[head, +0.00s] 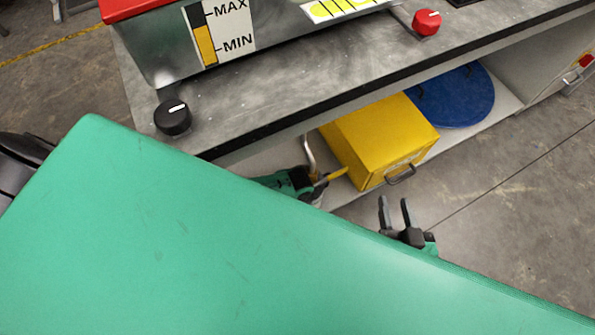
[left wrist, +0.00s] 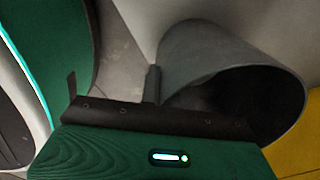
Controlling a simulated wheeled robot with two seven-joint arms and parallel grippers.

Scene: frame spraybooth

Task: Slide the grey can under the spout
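The grey can (left wrist: 210,55) is large in the left wrist view, with its round dark mouth turned toward the camera's lower right. I cannot make it out clearly in the head view. My left gripper (head: 318,184) is low under the counter in the head view, largely hidden. In the left wrist view its dark finger part (left wrist: 152,85) is right beside the can's left side; whether they touch is unclear. A curved grey pipe, likely the spout (head: 309,150), comes down beside the left gripper. My right gripper (head: 396,214) is open and empty, away from the can.
A yellow box (head: 375,135) with a handle and a blue disc (head: 455,97) stand on the low shelf right of the spout. The grey counter (head: 270,85) overhangs them, with a black knob (head: 172,118) and red knob (head: 427,22). A large green surface hides the foreground.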

